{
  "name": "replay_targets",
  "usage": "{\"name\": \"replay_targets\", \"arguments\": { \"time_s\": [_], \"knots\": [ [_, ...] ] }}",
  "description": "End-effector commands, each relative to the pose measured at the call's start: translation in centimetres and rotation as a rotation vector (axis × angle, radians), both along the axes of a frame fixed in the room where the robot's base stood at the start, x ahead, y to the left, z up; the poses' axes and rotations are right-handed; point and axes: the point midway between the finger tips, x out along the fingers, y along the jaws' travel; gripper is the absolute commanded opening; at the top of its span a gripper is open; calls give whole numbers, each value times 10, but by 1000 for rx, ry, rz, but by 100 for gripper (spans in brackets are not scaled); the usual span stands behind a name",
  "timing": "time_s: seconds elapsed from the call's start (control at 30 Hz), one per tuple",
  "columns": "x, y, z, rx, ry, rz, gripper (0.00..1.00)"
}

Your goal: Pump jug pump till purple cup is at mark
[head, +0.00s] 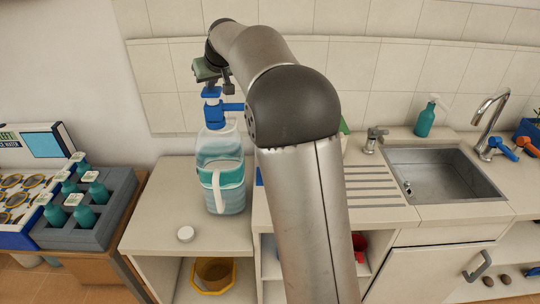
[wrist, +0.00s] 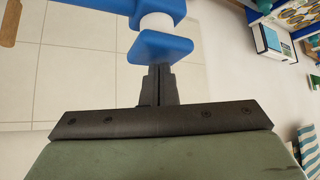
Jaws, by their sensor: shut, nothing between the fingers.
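The jug (head: 218,158) is clear with a teal band and white handle, standing upright on the counter left of my arm. Its blue pump (head: 213,112) rises from the top, with a spout pointing right. My gripper (head: 211,86) is over the pump, its fingers pointing down at the pump's head. In the wrist view the fingers of my gripper (wrist: 158,70) are shut together and empty. Their tips are at the flat blue pump head (wrist: 158,47); I cannot tell whether they touch it. I see no purple cup or mark; my arm covers the counter right of the jug.
A grey crate of teal bottles (head: 92,226) stands at left. A sink (head: 440,175), tap and teal soap bottle (head: 426,120) are at right. The tiled wall is close behind.

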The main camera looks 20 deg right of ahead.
Motion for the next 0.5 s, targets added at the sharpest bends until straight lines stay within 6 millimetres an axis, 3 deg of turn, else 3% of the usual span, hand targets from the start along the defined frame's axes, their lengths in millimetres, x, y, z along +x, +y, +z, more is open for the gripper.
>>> {"name": "replay_targets", "arguments": {
  "time_s": [0.5],
  "knots": [
    [0,0,-17,0,4,0,0]
  ]
}}
